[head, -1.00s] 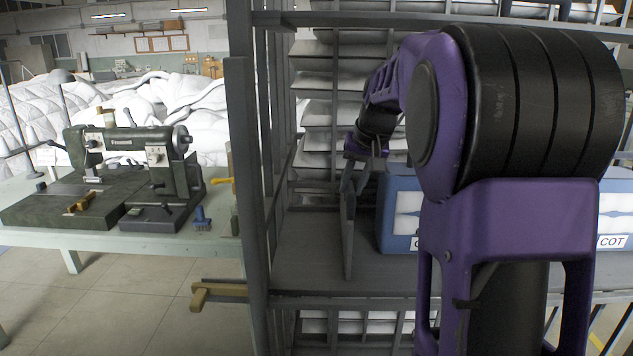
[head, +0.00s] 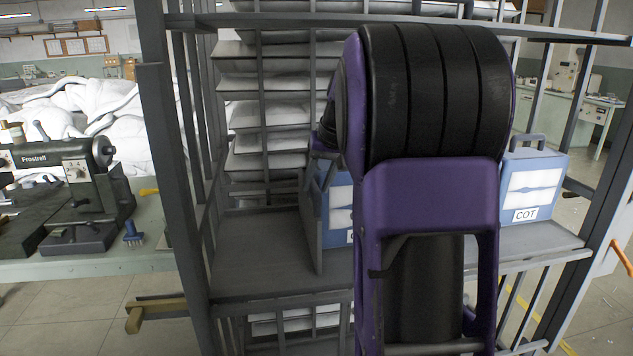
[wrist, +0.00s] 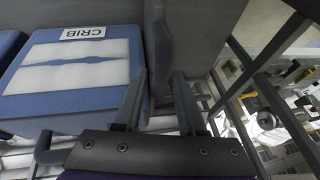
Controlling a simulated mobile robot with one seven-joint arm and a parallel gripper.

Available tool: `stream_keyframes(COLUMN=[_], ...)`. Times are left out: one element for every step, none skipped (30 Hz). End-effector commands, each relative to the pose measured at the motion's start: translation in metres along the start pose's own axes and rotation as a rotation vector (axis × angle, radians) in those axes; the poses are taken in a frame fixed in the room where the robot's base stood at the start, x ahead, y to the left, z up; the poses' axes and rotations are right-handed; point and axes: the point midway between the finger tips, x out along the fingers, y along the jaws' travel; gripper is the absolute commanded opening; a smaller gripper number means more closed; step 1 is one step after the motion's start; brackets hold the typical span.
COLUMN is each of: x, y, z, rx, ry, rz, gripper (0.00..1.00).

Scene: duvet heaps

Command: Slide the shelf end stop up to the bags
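The shelf end stop (head: 313,228) is a thin grey upright plate on the grey shelf. It stands at the left side of the blue bag (head: 341,205) with a white panel, touching it or nearly so. In the wrist view the end stop (wrist: 161,45) runs beside the bag labelled CRIB (wrist: 75,75). My gripper (wrist: 161,75) has its two dark fingers apart, with the plate seen between their tips. I cannot tell whether they press on it. In the head view my arm hides the gripper and the middle of the bag row.
Another blue bag labelled COT (head: 533,190) stands at the right of the shelf (head: 255,258). The shelf is bare left of the end stop. A grey rack post (head: 170,150) stands at the left, with a sewing machine (head: 75,180) on a table beyond it.

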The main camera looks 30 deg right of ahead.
Motion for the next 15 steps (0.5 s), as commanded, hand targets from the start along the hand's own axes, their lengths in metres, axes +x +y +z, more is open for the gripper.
stream_keyframes(x=[0.0, 0.0, 0.0, 0.0, 0.0, 0.0, -0.001, -0.003, -0.006, -0.009, -0.013, -0.02, -0.025, -0.032, -0.041], y=[0.0, -0.001, -0.001, -0.001, -0.001, -0.001, -0.001, -0.001, -0.001, -0.001, -0.001, -0.001, -0.001, -0.001, -0.001], z=[0.0, 0.0, 0.0, 0.0, 0.0, 0.0, 0.0, 0.0, -0.001, -0.001, -0.001, -0.001, -0.001, -0.001, -0.002], rx=[0.0, 0.0, 0.0, 0.0, -0.001, -0.001, -0.001, -0.001, -0.001, -0.001, -0.001, -0.001, 0.0, 0.0, 0.0], ry=[0.0, 0.0, 0.0, 0.0, 0.0, 0.0, 0.001, 0.001, 0.002, 0.002, 0.003, 0.004, 0.003, 0.004, 0.005], rz=[-0.001, -0.001, -0.001, -0.001, -0.001, -0.001, -0.001, -0.001, -0.001, -0.001, -0.001, -0.001, -0.001, -0.001, 0.0], gripper=[0.4, 0.4, 0.4, 0.4, 0.4, 0.4, 0.4, 0.4, 0.4, 0.4, 0.4, 0.4, 0.4, 0.4, 0.4])
